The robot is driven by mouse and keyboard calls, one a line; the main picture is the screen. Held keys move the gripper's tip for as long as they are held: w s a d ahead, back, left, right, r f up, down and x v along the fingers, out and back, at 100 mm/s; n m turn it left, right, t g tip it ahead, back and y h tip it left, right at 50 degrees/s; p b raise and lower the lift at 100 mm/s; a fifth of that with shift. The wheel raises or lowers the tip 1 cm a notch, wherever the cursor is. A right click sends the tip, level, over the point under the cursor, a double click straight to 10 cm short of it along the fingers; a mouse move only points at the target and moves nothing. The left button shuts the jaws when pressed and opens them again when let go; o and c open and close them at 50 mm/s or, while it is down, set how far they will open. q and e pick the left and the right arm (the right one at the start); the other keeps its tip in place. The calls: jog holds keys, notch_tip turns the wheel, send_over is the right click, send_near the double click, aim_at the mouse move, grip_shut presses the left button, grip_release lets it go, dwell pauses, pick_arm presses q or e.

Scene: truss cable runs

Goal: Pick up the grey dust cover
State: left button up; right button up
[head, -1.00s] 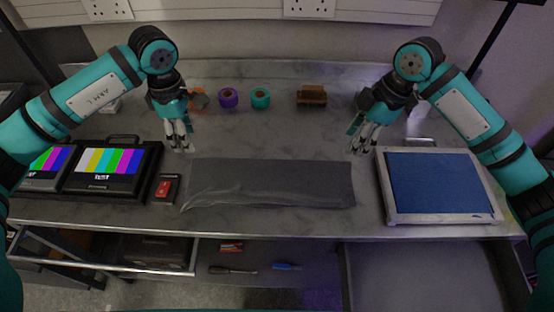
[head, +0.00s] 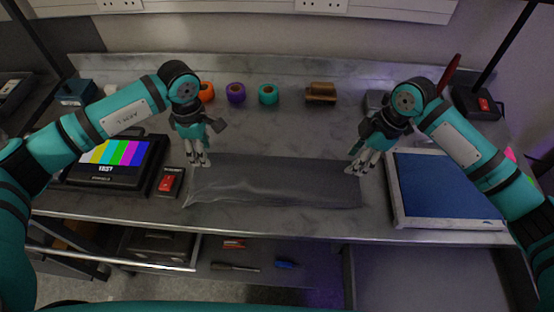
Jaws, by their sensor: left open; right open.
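The grey dust cover (head: 275,184) lies flat along the front of the grey worktop, a long dark sheet with a lighter, creased left end. My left gripper (head: 198,164) is open, fingers pointing down, at the cover's back left corner. My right gripper (head: 357,170) is open, fingers pointing down and left, at the cover's back right corner. I cannot tell whether either gripper touches the cover. Neither holds anything.
A colour-bar monitor (head: 112,163) and a red-switch box (head: 170,182) stand left of the cover. A blue framed panel (head: 445,185) lies right. Orange (head: 207,92), purple (head: 236,92) and teal (head: 268,94) rolls and a brown block (head: 321,93) stand behind.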

pick_arm(q)
jog(key=shift+s, duration=0.1)
jog(key=shift+f+b, duration=0.65)
pick_arm(e)
jog(key=shift+f, duration=0.6)
pick_arm(q)
jog(key=shift+r, duration=0.15)
pick_arm(e)
jog(key=shift+r, duration=0.15)
pick_arm(q)
jog(key=shift+f, duration=0.2)
jog(key=shift+f, duration=0.1)
grip_shut()
pick_arm(e)
jog(key=shift+s+f, duration=0.15)
jog(key=shift+f, duration=0.1)
grip_shut()
pick_arm(q)
jog(key=shift+s, duration=0.1)
